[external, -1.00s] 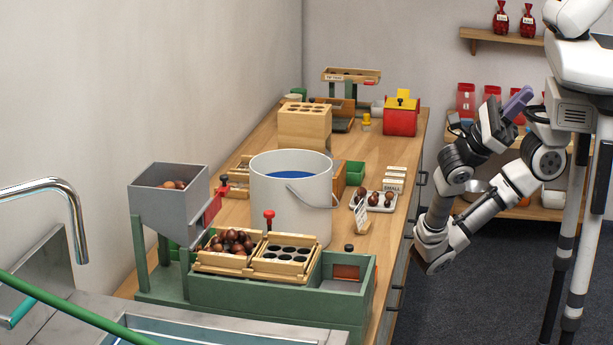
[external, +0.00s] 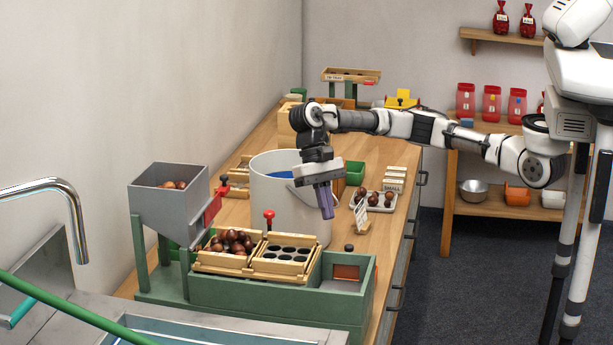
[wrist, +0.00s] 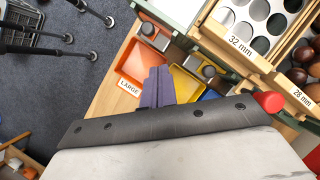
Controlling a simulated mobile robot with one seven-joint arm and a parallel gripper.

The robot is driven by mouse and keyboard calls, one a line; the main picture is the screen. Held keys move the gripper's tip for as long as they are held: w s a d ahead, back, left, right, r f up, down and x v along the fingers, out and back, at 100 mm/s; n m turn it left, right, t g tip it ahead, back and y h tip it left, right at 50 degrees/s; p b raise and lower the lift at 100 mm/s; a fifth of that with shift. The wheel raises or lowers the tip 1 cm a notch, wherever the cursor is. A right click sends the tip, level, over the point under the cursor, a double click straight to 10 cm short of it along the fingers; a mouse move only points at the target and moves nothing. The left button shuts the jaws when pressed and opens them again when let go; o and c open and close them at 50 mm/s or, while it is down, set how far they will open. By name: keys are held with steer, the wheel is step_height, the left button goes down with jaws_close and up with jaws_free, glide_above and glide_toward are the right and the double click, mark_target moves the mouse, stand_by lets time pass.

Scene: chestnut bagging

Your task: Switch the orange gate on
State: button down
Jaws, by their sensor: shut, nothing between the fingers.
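An orange panel (external: 346,272) shows inside the right end of the green sorter, with a dark knob (external: 348,247) just behind it. I cannot tell the gate's on or off position. My gripper (external: 327,214) points down in front of the white bucket, above and behind the sorter's right end. Its purple fingers (wrist: 156,84) are closed together, empty, and appear apart from the knobs.
The white bucket (external: 262,205) stands close behind my gripper. A red-topped handle (external: 269,216) rises by the sorting trays. Chestnuts fill the left tray.

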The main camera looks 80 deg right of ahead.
steer(key=shift+w+d+f+h, duration=0.1)
steer(key=shift+w+d+h, duration=0.1)
steer(key=shift+d, duration=0.4)
steer(key=shift+w+d+h, duration=0.1)
steer(key=shift+w+d, duration=0.1)
steer(key=shift+d, duration=0.4)
steer(key=s+a+f+p, duration=0.4)
steer(key=s+a+f, duration=0.1)
steer(key=f, duration=0.1)
steer(key=shift+f+p, duration=0.3)
steer(key=shift+p, duration=0.05)
steer(key=shift+r, duration=0.1)
